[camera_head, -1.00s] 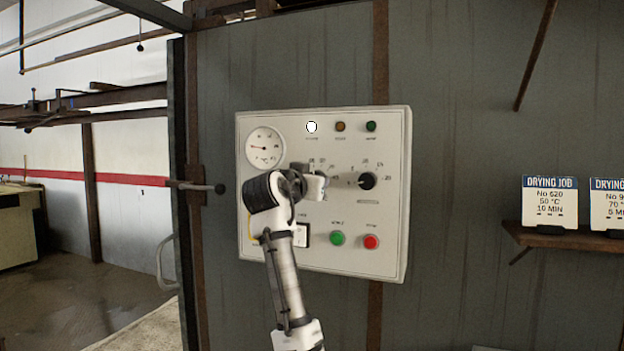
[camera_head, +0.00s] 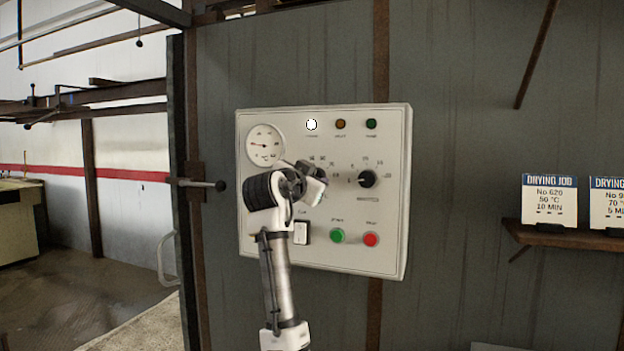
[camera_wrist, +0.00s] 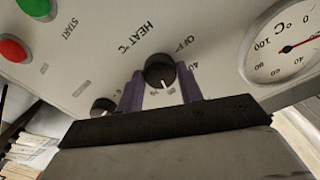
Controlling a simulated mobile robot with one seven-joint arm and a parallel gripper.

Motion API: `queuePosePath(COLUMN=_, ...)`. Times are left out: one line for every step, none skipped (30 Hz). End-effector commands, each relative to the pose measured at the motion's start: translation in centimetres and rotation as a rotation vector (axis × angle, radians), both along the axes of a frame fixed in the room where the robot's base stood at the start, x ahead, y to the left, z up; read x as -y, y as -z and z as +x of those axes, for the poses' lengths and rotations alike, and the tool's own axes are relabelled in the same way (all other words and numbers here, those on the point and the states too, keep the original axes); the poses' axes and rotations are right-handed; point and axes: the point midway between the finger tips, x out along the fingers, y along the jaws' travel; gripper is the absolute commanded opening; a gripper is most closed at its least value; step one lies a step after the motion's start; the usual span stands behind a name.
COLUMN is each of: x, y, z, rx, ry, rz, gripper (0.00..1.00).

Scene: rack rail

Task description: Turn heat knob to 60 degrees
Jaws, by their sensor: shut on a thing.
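The heat knob (camera_wrist: 160,72) is a round black knob with a white pointer line. It sits on the white control panel (camera_head: 350,270), beside the printed "HEAT °C". My gripper (camera_wrist: 161,89) has its two purple fingers on either side of the knob and is shut on it. In the wrist view the pointer aims down toward the gripper base, at small numbers too small to read surely; "OFF" and "40" are printed to its right. In the head view my gripper (camera_head: 317,188) covers the heat knob.
A second black knob (camera_head: 367,179) is right of my gripper. Green (camera_head: 337,236) and red (camera_head: 371,240) buttons and a white switch (camera_head: 301,232) are below. A round dial gauge (camera_head: 265,145) is upper left. A drying job card (camera_head: 549,200) stands on a shelf at right.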

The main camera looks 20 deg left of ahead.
Motion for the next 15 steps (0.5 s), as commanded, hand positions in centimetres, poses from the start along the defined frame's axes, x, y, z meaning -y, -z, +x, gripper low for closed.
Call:
queuePosePath(x=0.04, y=-0.09, z=-0.01, rx=0.002, ry=0.000, rz=0.000, gripper=0.14)
queuePosePath(x=0.05, y=-0.10, z=-0.02, rx=0.002, ry=0.000, rz=0.000, gripper=0.14)
queuePosePath(x=0.05, y=-0.10, z=-0.02, rx=0.002, ry=0.000, rz=0.000, gripper=0.14)
queuePosePath(x=0.04, y=-0.10, z=-0.02, rx=0.002, ry=0.000, rz=0.000, gripper=0.39)
queuePosePath(x=0.05, y=-0.10, z=-0.02, rx=0.002, ry=0.000, rz=0.000, gripper=0.43)
queuePosePath(x=0.05, y=-0.10, z=-0.02, rx=0.002, ry=0.001, rz=0.000, gripper=0.48)
queuePosePath(x=0.04, y=-0.09, z=-0.01, rx=0.002, ry=0.001, rz=0.000, gripper=0.52)
queuePosePath(x=0.04, y=-0.09, z=-0.01, rx=0.002, ry=0.001, rz=-0.001, gripper=0.56)
queuePosePath(x=0.04, y=-0.08, z=-0.01, rx=0.002, ry=0.001, rz=-0.001, gripper=0.58)
queuePosePath(x=0.04, y=-0.08, z=-0.01, rx=0.001, ry=0.000, rz=-0.001, gripper=0.58)
queuePosePath(x=0.03, y=-0.07, z=-0.01, rx=0.001, ry=0.000, rz=-0.001, gripper=0.58)
queuePosePath(x=0.03, y=-0.06, z=-0.01, rx=0.001, ry=0.000, rz=-0.001, gripper=0.58)
queuePosePath(x=0.03, y=-0.06, z=-0.01, rx=0.001, ry=0.000, rz=-0.001, gripper=0.58)
queuePosePath(x=0.03, y=-0.05, z=-0.01, rx=0.001, ry=0.000, rz=-0.001, gripper=0.58)
queuePosePath(x=0.03, y=-0.05, z=-0.01, rx=0.001, ry=0.000, rz=-0.001, gripper=0.58)
